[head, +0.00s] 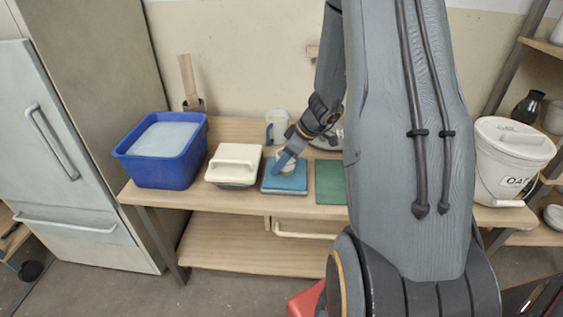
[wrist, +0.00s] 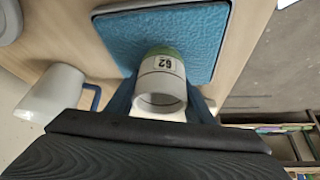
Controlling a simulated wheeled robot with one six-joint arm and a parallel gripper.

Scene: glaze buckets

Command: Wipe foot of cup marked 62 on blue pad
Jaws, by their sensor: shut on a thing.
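The cup marked 62 (wrist: 160,83) is white with a greenish band at the end against the pad; its label and open mouth show in the wrist view. My gripper (head: 284,156) is shut on the cup, with fingers on both sides of it. The cup is over the blue pad (wrist: 113,37), its foot end toward the pad surface; I cannot tell for sure whether it touches. In the head view the blue pad (head: 285,187) lies on the wooden bench, and the cup (head: 285,157) is partly hidden by my gripper.
A white lidded box (head: 234,180) and a blue tub (head: 162,165) stand left of the pad. A green mat (head: 330,182) lies to its right. A white mug with a blue handle (head: 276,125) stands behind. A white bucket (head: 505,165) is at the far right.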

